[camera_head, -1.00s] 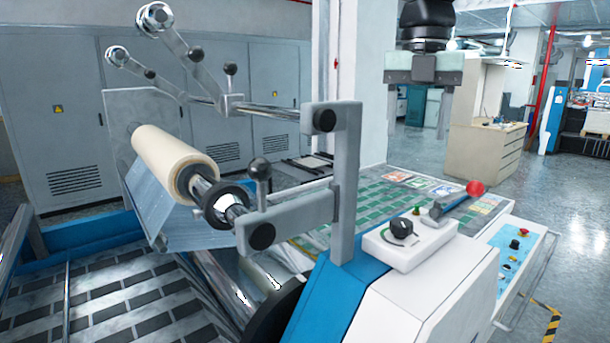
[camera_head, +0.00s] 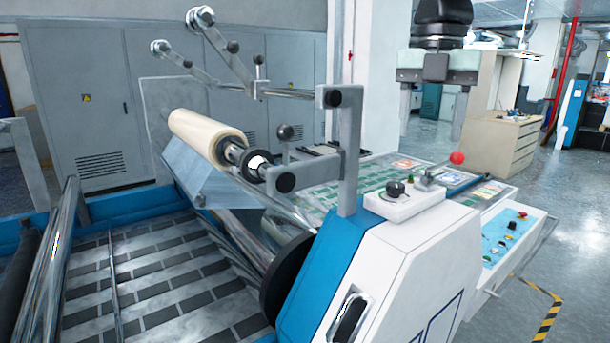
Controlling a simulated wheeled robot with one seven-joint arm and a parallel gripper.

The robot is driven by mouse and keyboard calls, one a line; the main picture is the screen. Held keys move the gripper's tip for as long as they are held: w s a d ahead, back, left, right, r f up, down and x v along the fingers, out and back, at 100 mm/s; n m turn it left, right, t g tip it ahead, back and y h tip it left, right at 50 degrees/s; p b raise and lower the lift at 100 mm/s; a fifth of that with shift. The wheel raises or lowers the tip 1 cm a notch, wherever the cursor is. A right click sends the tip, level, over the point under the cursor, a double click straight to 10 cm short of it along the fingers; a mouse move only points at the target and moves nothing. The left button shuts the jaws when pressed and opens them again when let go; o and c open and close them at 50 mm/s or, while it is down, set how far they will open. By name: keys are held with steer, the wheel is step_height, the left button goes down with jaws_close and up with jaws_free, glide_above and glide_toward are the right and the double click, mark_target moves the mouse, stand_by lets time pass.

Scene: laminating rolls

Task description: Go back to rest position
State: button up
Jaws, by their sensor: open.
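My gripper (camera_head: 430,100) hangs at the top right of the view, pointing down. Its two dark fingers are spread apart with nothing between them. It is in the air, apart from the laminating machine (camera_head: 405,262). The cream film roll (camera_head: 207,137) sits on the machine's metal shaft (camera_head: 250,161) at the left of the upright bracket, with clear film hanging below it.
A control box with a black knob (camera_head: 398,204) and a red-ball lever (camera_head: 457,158) stand on the machine's top. Bare roller arms (camera_head: 210,35) rise at upper left. Grey cabinets (camera_head: 85,100) line the back. Open floor (camera_head: 570,235) lies at right.

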steer(key=s+a+f+m+b, duration=0.2)
steer(key=s+a+f+m, duration=0.3)
steer(key=f, duration=0.4)
steer(key=s+a+f+m+b, duration=0.3)
steer(key=s+f+m, duration=0.2)
steer(key=s+f, duration=0.3)
steer(key=s+d+f+m+b, duration=0.3)
steer(key=s+f+m, duration=0.9)
steer(key=s+f, duration=0.2)
step_height(320, 180, down, 3)
steer(key=shift+r+m+y, duration=0.15)
steer(key=shift+m+y, duration=0.15)
